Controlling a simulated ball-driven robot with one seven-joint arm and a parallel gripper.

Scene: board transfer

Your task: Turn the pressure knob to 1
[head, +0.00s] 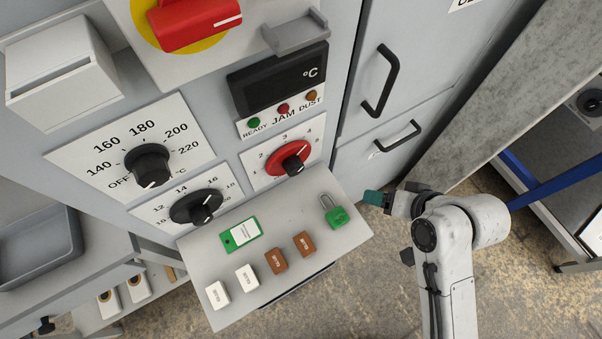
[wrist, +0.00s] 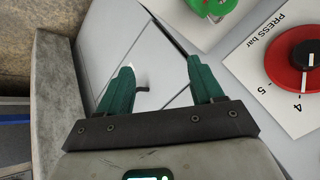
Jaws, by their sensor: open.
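The pressure knob (head: 289,158) is a red disc with a black grip on a white plate, right of the other dials in the head view. The numbers 2, 3 and 4 show on its scale there. In the wrist view the knob (wrist: 298,60) is at the right edge, partly cut off, with "PRESS bar", 4 and 5 readable.
A sloping shelf (head: 310,238) below the dials holds a green padlock (head: 334,212), a green tag (head: 241,234) and several small blocks. A temperature knob (head: 148,165) and another black knob (head: 196,207) are to the left. Black door handles (head: 381,82) stick out at upper right.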

